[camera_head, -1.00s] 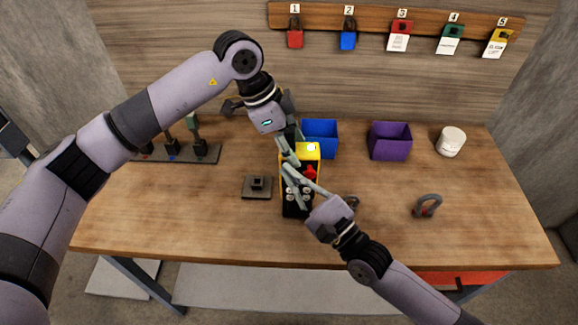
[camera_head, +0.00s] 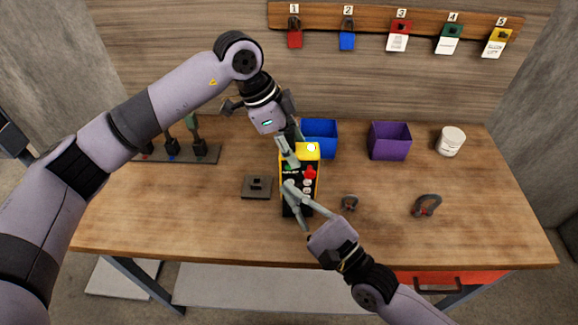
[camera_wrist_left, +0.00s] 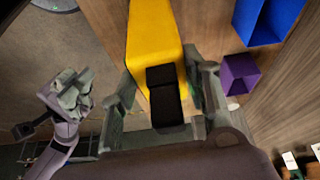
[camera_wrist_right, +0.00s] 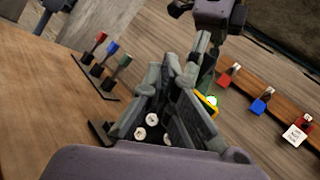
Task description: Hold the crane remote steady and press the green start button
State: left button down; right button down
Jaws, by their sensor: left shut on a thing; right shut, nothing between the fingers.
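The crane remote (camera_head: 312,183) is a yellow and black box with a red button, a green button and several pale round buttons. It stands on the table in the head view. My left gripper (camera_head: 289,157) is shut on its upper part; the left wrist view shows the yellow casing (camera_wrist_left: 153,35) between the fingers. The green button (camera_head: 289,167) shows beside the left fingers, partly hidden. My right gripper (camera_head: 288,187) is shut and empty, its fingertips in front of the lower face of the remote. Whether they touch it I cannot tell.
A blue bin (camera_head: 320,134) stands behind the remote, a purple bin (camera_head: 389,142) and a white jar (camera_head: 451,141) to the right. Shackles (camera_head: 427,205) lie at right. A dark square plate (camera_head: 257,187) lies left of the remote. The front right tabletop is clear.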

pick_arm(q)
jog(key=shift+f, duration=0.1)
pick_arm(e)
jog(key=shift+s, duration=1.2)
pick_arm(q)
jog(key=c, duration=1)
grip_release()
jog(key=shift+w+a, duration=0.1)
jog(key=shift+o, duration=0.9)
jog(key=shift+r, duration=0.2)
jog(key=v, duration=1.1)
jog(key=shift+r, duration=0.4)
